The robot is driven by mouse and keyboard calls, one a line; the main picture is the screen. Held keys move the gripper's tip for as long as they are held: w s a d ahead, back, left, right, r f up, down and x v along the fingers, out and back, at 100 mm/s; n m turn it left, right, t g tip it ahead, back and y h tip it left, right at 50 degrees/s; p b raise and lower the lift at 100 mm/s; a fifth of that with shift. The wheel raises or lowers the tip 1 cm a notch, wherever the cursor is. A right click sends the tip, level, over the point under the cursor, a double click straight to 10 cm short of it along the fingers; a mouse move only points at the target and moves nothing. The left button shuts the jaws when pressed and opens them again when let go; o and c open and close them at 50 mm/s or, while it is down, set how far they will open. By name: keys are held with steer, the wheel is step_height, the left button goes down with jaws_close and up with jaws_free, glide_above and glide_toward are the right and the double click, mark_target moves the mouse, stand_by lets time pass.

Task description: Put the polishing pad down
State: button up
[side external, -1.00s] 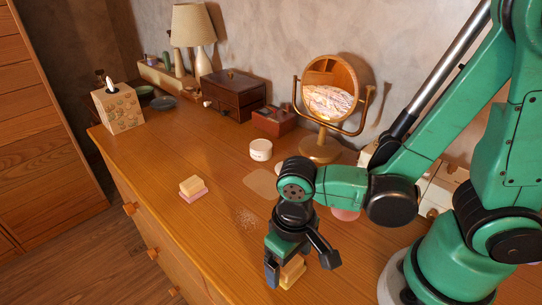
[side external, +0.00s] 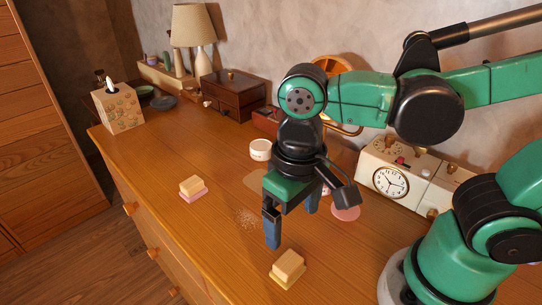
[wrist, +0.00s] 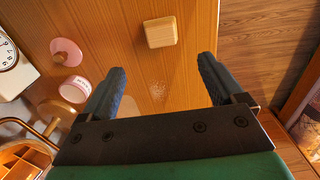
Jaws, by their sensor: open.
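A polishing pad (side external: 288,264), a cream block on a yellowish base, lies flat on the wooden dresser top near its front edge. It also shows in the wrist view (wrist: 161,32), beyond the fingertips and apart from them. A similar pad (side external: 192,188) with a pink base lies farther left on the dresser. My gripper (side external: 292,228) is open and empty, raised above the dresser and a little behind the yellowish-based pad. Its two dark blue fingers are spread wide in the wrist view (wrist: 162,72).
A whitish powdery patch (side external: 246,219) marks the wood. A white jar (side external: 260,149), a pink disc (side external: 346,212) and a clock box (side external: 390,180) stand behind. A tissue box (side external: 118,107) and wooden box (side external: 233,93) are at the back left. The dresser's front left is mostly clear.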

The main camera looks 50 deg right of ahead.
steer(key=w+d+r+t, duration=0.1)
steer(key=w+d+t, duration=0.6)
steer(key=d, duration=0.3)
steer(key=shift+r, duration=0.4)
steer(key=shift+o, duration=0.5)
